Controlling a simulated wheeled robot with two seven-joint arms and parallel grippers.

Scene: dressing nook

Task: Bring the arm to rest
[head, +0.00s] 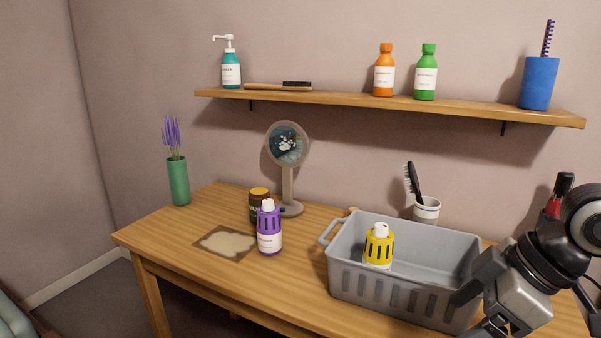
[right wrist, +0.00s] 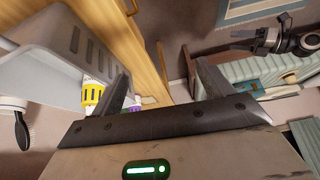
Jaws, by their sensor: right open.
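My right arm enters the head view at the lower right, with its gripper (head: 478,308) low beside the right end of the grey basket (head: 400,292). In the right wrist view my right gripper (right wrist: 165,85) has its two dark fingers spread with nothing held between them. The basket shows at the upper left there, beyond the left finger, with a yellow bottle (right wrist: 92,95) in it. What seems to be my left arm's dark end (right wrist: 270,40) shows small at the upper right of the wrist view; its jaws are too small to judge. It is not in the head view.
On the wooden table (head: 300,265) stand a purple bottle (head: 269,230), a brown jar (head: 257,203), a round mirror (head: 287,145), a green vase (head: 179,181) and a white cup with a brush (head: 426,210). A stained mat (head: 226,243) lies at left. A shelf (head: 380,104) hangs above.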

